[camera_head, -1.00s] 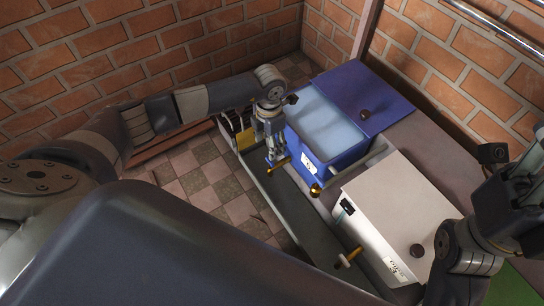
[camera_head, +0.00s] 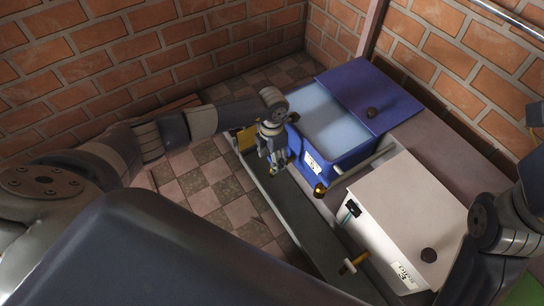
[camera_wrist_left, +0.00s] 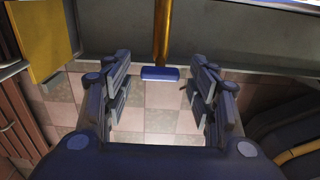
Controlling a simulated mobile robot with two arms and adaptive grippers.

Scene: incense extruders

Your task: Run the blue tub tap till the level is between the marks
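The blue tub (camera_head: 345,158) stands at the back with its blue lid (camera_head: 368,95) off to the right side; pale blue shows inside. Its brass tap pipe (camera_wrist_left: 162,35) ends in a small blue handle (camera_wrist_left: 160,73) in the left wrist view. My left gripper (camera_head: 277,165) is at the tub's front and largely hides the tap in the head view. In the wrist view my left gripper (camera_wrist_left: 162,88) is open, its fingers on either side of the handle with gaps, apart from it. The level marks cannot be read. My right gripper is not in view; only its arm shows.
A white tub (camera_head: 405,215) with a brass tap (camera_head: 352,263) stands nearer on the right. A grey trough (camera_head: 300,205) runs along the front. A yellow panel (camera_wrist_left: 38,40) is left of the tap. A brass ball (camera_head: 320,190) sits at the blue tub's front corner.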

